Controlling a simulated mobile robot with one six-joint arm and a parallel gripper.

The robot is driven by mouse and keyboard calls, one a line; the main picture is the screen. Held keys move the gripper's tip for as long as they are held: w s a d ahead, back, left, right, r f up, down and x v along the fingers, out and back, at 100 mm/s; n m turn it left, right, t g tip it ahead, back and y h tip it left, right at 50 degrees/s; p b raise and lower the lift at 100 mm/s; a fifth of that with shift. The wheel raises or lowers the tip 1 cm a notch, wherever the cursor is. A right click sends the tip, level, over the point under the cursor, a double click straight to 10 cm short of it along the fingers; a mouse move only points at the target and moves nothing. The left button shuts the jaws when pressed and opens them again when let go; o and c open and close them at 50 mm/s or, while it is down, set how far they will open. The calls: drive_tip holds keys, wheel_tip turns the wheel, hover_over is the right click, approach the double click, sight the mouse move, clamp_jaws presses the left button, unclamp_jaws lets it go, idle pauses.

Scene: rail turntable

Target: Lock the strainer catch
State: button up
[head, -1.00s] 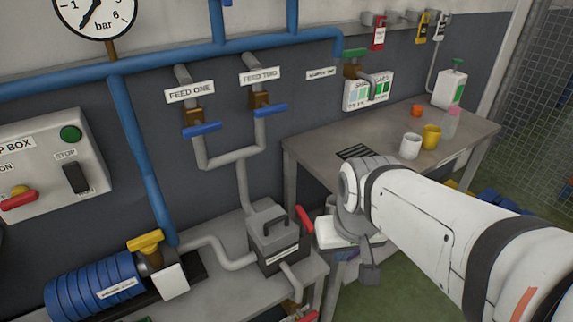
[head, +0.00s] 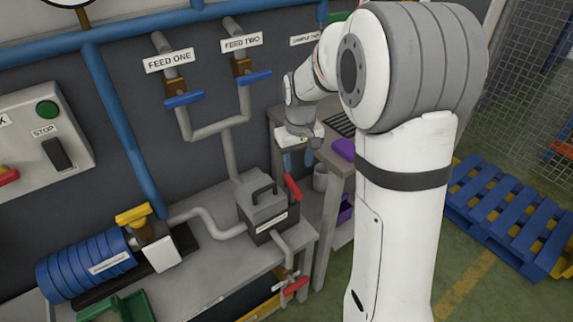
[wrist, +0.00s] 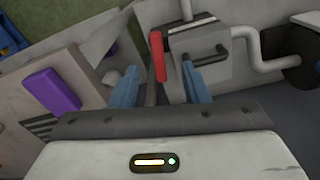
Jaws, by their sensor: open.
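The strainer (head: 262,207) is a grey box with a black top handle on the low bench. Its red catch (head: 292,187) stands up, tilted, at the box's right side. In the wrist view the strainer (wrist: 206,67) is ahead, and the red catch (wrist: 157,57) shows between the lines of the two blue fingers. My gripper (head: 298,160) is above and behind the catch in the head view, pointing down. In the wrist view my gripper (wrist: 160,85) is open and empty. I cannot tell its exact distance from the catch.
A purple block (head: 344,149) lies on the side table near my gripper. Pipes join the strainer, with a red-handled valve (head: 295,285) below it. Blue-handled feed valves (head: 183,99) are on the wall. A blue pallet (head: 510,215) is on the floor at right.

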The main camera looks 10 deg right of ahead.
hover_over(292, 184)
drive_tip(key=shift+n+g, duration=0.3)
wheel_tip(292, 184, down, 5)
drive_tip(key=shift+r, duration=0.1)
wheel_tip(292, 184, down, 8)
drive_tip(key=shift+d+r, duration=0.1)
clamp_jaws()
